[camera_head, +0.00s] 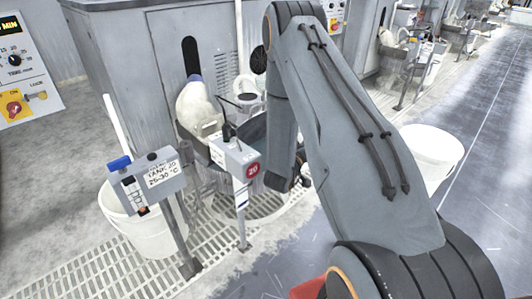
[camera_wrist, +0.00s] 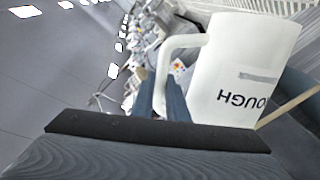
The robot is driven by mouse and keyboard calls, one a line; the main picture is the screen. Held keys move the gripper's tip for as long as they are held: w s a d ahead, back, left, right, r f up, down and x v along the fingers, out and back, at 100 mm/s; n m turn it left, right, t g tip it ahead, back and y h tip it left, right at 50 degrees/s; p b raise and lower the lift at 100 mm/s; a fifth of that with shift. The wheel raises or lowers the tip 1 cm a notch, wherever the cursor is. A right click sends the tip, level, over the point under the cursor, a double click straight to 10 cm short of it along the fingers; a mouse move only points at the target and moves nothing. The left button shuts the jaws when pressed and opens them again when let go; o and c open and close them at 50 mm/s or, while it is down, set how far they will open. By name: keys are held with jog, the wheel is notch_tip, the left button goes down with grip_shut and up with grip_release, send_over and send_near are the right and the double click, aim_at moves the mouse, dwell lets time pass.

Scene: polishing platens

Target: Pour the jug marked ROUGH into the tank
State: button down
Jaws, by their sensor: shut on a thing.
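A white jug (camera_wrist: 245,65) fills the right of the wrist view. Black letters on it appear inverted; "OUGH" is readable and the first letter is cut off. My gripper (camera_wrist: 165,95) is shut on the jug's handle, its blue-grey fingers around the grip. In the head view my arm hides the gripper and the held jug. A grey box (camera_head: 148,185) with a label reading "TANK 20" and a temperature stands at left on a post. I cannot tell for sure which vessel is the tank.
A white bucket (camera_head: 135,228) stands behind the labelled box. A post with a red round "20" sign (camera_head: 252,170) stands in the middle. A bulky white container (camera_head: 197,107) sits before the grey machine (camera_head: 165,45). Another white bucket (camera_head: 432,152) stands at right on open floor.

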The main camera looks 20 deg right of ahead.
jog(key=shift+n, duration=0.7)
jog(key=shift+w+a+r+p, duration=0.15)
jog(key=shift+r+p, duration=0.5)
jog(key=shift+r, duration=0.75)
jog(key=shift+w+a+r+p, duration=0.15)
jog(key=shift+r+p, duration=0.5)
jog(key=shift+r, duration=0.8)
jog(key=shift+w+a+r+p, duration=0.15)
jog(key=shift+r+p, duration=0.5)
jog(key=shift+r, duration=0.75)
jog(key=shift+w, duration=0.15)
jog(key=shift+w+a+r+n+p, duration=0.25)
jog(key=shift+w+r+n, duration=0.15)
jog(key=shift+r+n, duration=0.25)
jog(key=shift+w+a+r+n+p, duration=0.15)
jog(key=shift+w+a+r+n, duration=0.2)
jog(key=shift+r+n, duration=0.35)
jog(key=shift+w+a+r+n+p, duration=0.2)
jog(key=shift+w+r+n, duration=0.25)
jog(key=shift+r, duration=0.35)
jog(key=shift+w+a+n, duration=0.25)
jog(key=shift+w+n, duration=0.1)
jog(key=shift+n, duration=0.05)
dwell(0.4)
